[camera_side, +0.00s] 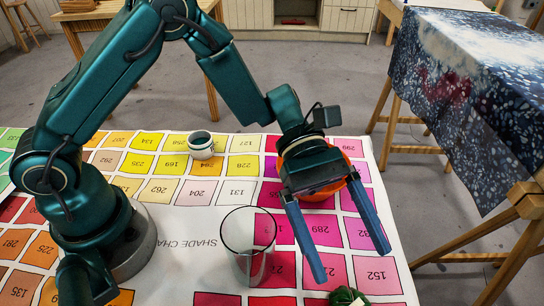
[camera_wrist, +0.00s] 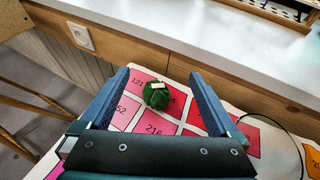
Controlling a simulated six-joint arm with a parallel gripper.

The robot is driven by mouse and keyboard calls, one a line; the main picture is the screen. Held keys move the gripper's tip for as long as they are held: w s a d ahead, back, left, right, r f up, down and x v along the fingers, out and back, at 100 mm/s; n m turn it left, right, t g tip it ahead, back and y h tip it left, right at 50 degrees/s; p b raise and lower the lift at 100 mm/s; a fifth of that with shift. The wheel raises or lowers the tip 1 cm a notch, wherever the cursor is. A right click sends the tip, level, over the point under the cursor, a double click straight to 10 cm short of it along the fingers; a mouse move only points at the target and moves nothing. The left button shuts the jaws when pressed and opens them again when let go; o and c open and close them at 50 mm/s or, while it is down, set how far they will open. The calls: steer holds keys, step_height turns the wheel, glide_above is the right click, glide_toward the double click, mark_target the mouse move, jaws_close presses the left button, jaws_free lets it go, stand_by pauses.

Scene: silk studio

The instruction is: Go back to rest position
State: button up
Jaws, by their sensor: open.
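My gripper (camera_side: 354,266) is open, its two blue fingers spread and pointing down over the pink swatches of the shade chart (camera_side: 185,222). Nothing is between the fingers in the side view. The wrist view shows the open gripper (camera_wrist: 158,75) too, with a dark green ball (camera_wrist: 156,96) with a pale label seen between the fingers. In the side view the green ball (camera_side: 346,297) is at the bottom edge, partly cut off, near the left fingertip and apparently apart from it. An orange bowl (camera_side: 347,181) sits behind my gripper, partly hidden by it.
A clear drinking glass (camera_side: 248,245) stands on the chart left of the fingers. A small white jar (camera_side: 201,146) with dark contents stands farther back. A rack with blue patterned cloth (camera_side: 460,90) stands at the right, off the table. The chart's middle-left is clear.

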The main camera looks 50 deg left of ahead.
steer(key=s+a+r+m+t+y, duration=0.25)
steer(key=a+r+m, duration=0.3)
steer(key=r, duration=0.45)
steer(key=s+a+f+m+t+y, duration=0.1)
steer(key=a+m+t+y, duration=0.3)
steer(key=a, duration=0.5)
steer(key=s+a+f+m+t+y, duration=0.1)
steer(key=s+a+m+t+y, duration=0.3)
steer(key=a, duration=0.5)
steer(key=shift+f+y, duration=0.4)
steer(key=shift+y, duration=0.45)
